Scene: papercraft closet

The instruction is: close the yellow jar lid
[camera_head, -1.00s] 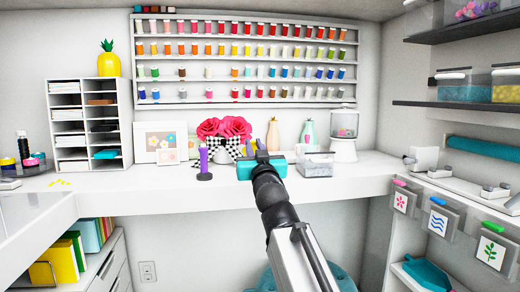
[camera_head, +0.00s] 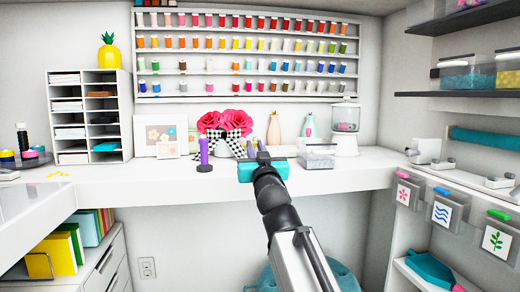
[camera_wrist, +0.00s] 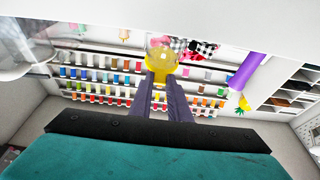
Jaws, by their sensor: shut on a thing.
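My gripper (camera_head: 257,148) is over the white desk in the middle of the head view, its teal body near the desk's front edge and its dark fingers pointing towards the back. In the wrist view the two fingertips (camera_wrist: 163,78) close on a round yellow, partly see-through thing (camera_wrist: 161,55). It looks like the yellow jar lid, perhaps with part of the jar, but I cannot tell how the two sit together. In the head view the gripper hides it. The wrist view is upside down.
A purple post (camera_head: 204,155) stands just left of the gripper, with a vase of pink flowers (camera_head: 228,122) behind. A clear box (camera_head: 318,156) stands close on the right, and a dispenser (camera_head: 345,130) beyond it. The desk (camera_head: 140,185) has free room left of the post.

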